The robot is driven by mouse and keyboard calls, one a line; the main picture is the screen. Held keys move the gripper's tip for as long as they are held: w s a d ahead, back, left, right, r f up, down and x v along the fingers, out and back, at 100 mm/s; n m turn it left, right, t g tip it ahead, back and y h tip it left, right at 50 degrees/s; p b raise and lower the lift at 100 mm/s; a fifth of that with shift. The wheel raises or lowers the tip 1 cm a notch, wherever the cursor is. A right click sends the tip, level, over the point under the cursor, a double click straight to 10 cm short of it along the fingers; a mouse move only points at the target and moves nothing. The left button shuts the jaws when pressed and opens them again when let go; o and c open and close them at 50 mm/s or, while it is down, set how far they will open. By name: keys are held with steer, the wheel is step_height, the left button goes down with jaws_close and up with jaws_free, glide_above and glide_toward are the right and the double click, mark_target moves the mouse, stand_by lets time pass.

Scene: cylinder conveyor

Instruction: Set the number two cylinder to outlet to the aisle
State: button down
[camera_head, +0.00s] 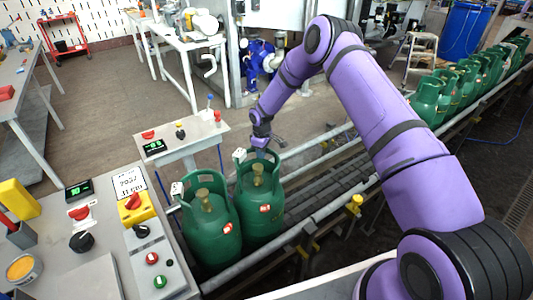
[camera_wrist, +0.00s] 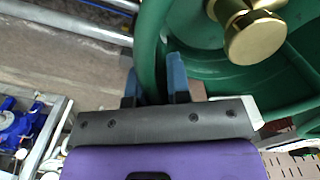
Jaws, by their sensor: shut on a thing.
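Two green gas cylinders with brass valves stand side by side at the near left end of the conveyor. My gripper (camera_head: 262,150) reaches the top collar of the right one, the farther cylinder (camera_head: 262,210). In the wrist view, the blue fingers of my gripper (camera_wrist: 153,82) straddle that cylinder's green collar rim (camera_wrist: 150,40), shut on it. Its brass valve (camera_wrist: 250,32) shows inside the collar. The nearer cylinder (camera_head: 212,238) stands to its left, by the control desk. Both look upright. I cannot read which one is number two.
The control desk (camera_head: 105,275) at left carries knobs, buttons and a yellow switch box (camera_head: 135,207). A small table (camera_head: 183,133) with a display stands behind the cylinders. Conveyor rails (camera_head: 330,205) run up right to a row of several green cylinders (camera_head: 455,85). The aisle floor (camera_head: 105,110) is mostly clear.

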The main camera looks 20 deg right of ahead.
steer(key=shift+w+a+r+n, duration=0.1)
steer(key=shift+w+a+n, duration=0.2)
steer(key=shift+a+n, duration=0.25)
steer(key=c, duration=1.1)
jaws_free()
step_height(320, 180, up, 11)
